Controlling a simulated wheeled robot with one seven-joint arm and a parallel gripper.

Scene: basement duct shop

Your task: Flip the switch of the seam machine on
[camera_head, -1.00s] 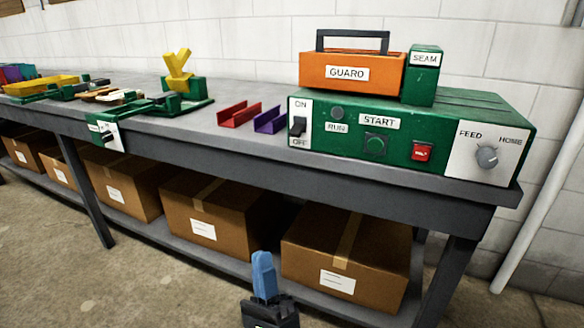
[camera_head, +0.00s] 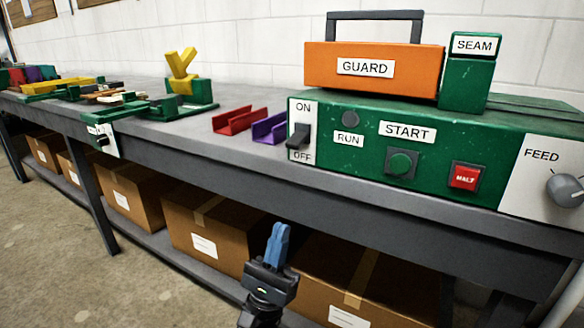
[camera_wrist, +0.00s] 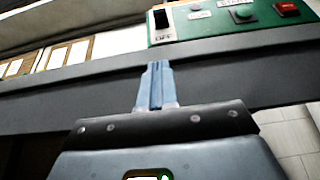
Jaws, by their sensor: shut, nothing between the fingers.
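The seam machine (camera_head: 370,180) is a green box on the bench at the right, with a SEAM label on a green block. Its black ON/OFF switch (camera_head: 299,137) sits on a white plate at the left end of the front, ON above and OFF below. The lever appears to slant downward, toward OFF. In the wrist view the switch (camera_wrist: 161,19) is at the top, beyond my fingertips. My gripper (camera_head: 278,240) has blue fingers pressed together and empty. It is in front of the bench, below the switch and apart from it. The fingers also show in the wrist view (camera_wrist: 155,85).
The panel also has a START button (camera_head: 401,164), a red HALT button (camera_head: 465,177) and a FEED knob (camera_head: 565,190). An orange guard (camera_head: 375,85) sits on top. The bench edge (camera_head: 370,200) lies above my gripper. Cardboard boxes (camera_head: 210,230) fill the lower shelf.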

